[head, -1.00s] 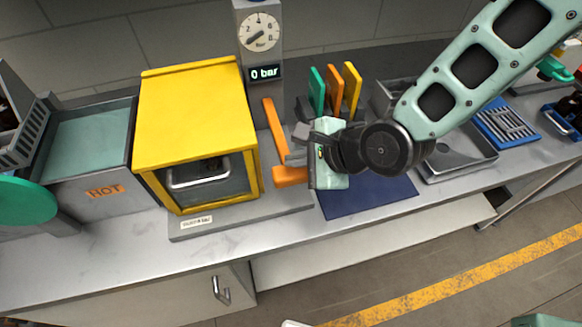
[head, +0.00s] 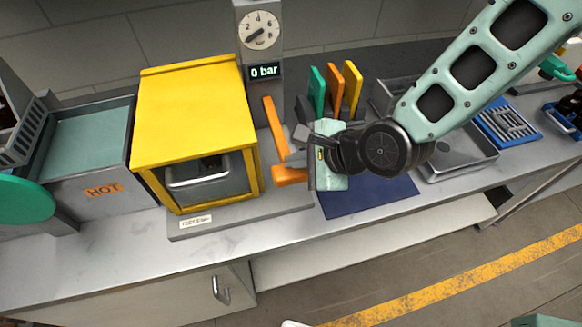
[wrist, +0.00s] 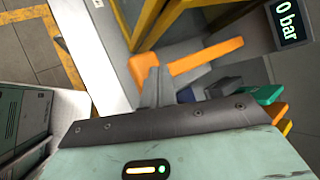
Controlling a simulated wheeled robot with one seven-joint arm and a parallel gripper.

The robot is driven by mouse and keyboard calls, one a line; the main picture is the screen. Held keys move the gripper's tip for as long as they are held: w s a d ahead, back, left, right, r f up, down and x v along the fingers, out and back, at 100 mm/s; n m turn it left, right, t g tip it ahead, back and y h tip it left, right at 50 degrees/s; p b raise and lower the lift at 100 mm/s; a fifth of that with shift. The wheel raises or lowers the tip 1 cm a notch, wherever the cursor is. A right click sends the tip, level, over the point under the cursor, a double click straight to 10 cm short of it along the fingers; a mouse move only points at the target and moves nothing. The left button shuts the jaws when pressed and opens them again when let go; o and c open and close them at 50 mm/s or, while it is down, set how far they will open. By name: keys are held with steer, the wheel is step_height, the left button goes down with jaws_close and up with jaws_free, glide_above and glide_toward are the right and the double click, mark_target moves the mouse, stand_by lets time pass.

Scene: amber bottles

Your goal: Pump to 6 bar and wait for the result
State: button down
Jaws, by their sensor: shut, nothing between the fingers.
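The pump shows an orange lever (head: 274,125) with a thick orange end (head: 289,176), beside the yellow test chamber (head: 190,115). The orange lever also shows in the wrist view (wrist: 205,56). The dial gauge (head: 259,30) points near its low end, and the display (head: 264,71) under it reads 0 bar. The display also shows in the wrist view (wrist: 290,20). My gripper (head: 298,158) is shut and empty, just right of the orange lever. In the wrist view its fingertips (wrist: 153,80) overlap the lever's thick end; I cannot tell whether they touch.
A grey-rimmed tray (head: 198,170) is inside the chamber behind its front window. Green, orange and yellow upright plates (head: 335,88) stand behind my gripper. A dark blue mat (head: 370,197) lies below it, with a metal sink-like tray (head: 462,160) to the right.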

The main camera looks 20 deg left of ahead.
mark_target(304, 177)
steer(key=shift+f+b, duration=2)
steer(key=shift+f, duration=0.75)
stand_by(2.3)
steer(key=shift+r, duration=0.1)
stand_by(0.5)
steer(key=shift+r+p, duration=2.6)
steer(key=shift+r, duration=0.5)
steer(key=shift+r+p, duration=2.05)
steer(key=shift+r, duration=0.45)
